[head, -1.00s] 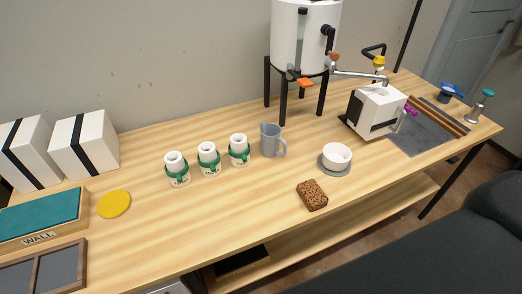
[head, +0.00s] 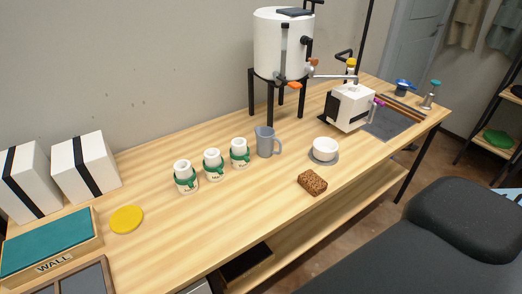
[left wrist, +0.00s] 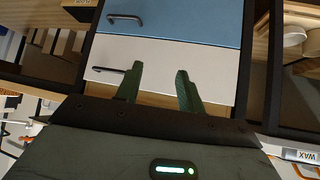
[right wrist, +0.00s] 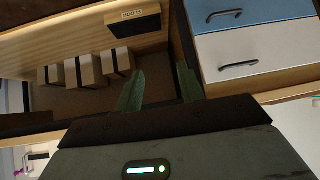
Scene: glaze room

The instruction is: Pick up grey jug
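The grey jug (head: 265,142) stands upright on the wooden table in the head view, its handle toward the right. It is just right of a row of green-banded white bottles and below the white tank. Neither gripper shows in the head view. In the left wrist view my left gripper (left wrist: 155,85) has its two fingers apart with nothing between them, facing drawer fronts. In the right wrist view my right gripper (right wrist: 159,85) also has its fingers apart and empty, facing shelving and drawers. Neither wrist view shows the jug.
Three bottles (head: 213,165) stand left of the jug. A white bowl (head: 325,146) on a grey saucer and a brown sponge (head: 312,182) are to its right. The tank (head: 283,48) on black legs stands behind. The table front (head: 255,205) is clear.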

